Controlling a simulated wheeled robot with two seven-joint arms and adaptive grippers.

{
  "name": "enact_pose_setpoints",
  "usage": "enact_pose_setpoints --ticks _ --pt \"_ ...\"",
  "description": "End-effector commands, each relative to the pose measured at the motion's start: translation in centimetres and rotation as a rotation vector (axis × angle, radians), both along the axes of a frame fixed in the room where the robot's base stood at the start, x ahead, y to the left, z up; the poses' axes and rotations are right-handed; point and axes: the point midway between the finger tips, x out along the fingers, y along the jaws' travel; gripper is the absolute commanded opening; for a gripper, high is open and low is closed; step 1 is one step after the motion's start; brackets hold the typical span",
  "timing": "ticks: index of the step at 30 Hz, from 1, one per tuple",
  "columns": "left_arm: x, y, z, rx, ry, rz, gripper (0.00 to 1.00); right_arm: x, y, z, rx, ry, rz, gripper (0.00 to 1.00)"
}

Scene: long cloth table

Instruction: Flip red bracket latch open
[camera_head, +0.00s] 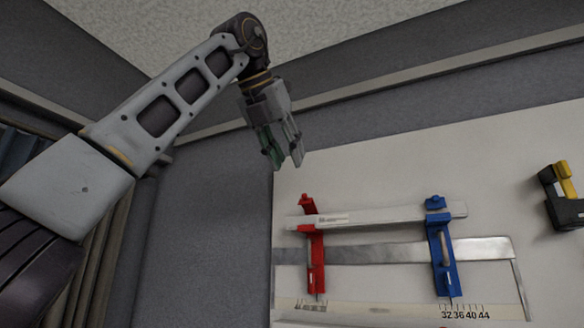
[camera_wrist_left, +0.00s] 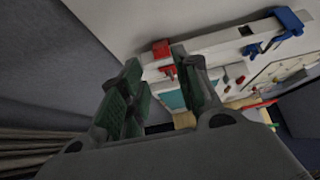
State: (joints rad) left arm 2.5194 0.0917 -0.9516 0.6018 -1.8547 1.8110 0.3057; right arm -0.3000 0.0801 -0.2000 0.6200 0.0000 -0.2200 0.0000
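The red bracket (camera_head: 316,262) is mounted on the white wall panel and crosses a white bar (camera_head: 375,217). Its narrow top piece (camera_head: 307,204) sticks up above the bar. It also shows in the left wrist view (camera_wrist_left: 162,48), partly behind a finger. I cannot tell the latch's exact position. My left gripper (camera_head: 286,163) is above and slightly left of the red bracket, apart from it, with its fingers pointing down. In the left wrist view its green-padded fingers (camera_wrist_left: 158,82) are spread with nothing held between them. My right gripper is not in view.
A blue bracket (camera_head: 441,258) holds the bar further right and also shows in the left wrist view (camera_wrist_left: 289,22). A metal strip (camera_head: 375,254) runs behind both brackets. A black and yellow tool (camera_head: 562,193) hangs at the far right. The panel above the bar is clear.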

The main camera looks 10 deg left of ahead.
Motion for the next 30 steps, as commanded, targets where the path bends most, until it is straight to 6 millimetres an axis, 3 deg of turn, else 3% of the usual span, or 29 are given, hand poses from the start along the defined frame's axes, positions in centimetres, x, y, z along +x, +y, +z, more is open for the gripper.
enact_pose_setpoints --ticks 7,19,27,30 --pt "-1.5 0.4 1.2 0.000 -0.001 0.000 0.32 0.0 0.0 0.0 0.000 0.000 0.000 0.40" --pt "-1.8 0.6 1.4 0.000 0.000 0.000 0.32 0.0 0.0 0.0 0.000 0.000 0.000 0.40" --pt "-1.0 0.6 0.2 0.000 0.015 0.000 0.00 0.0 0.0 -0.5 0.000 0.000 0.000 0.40" --pt "0.2 0.8 -1.4 -0.004 0.036 0.002 0.00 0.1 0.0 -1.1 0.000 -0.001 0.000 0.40"
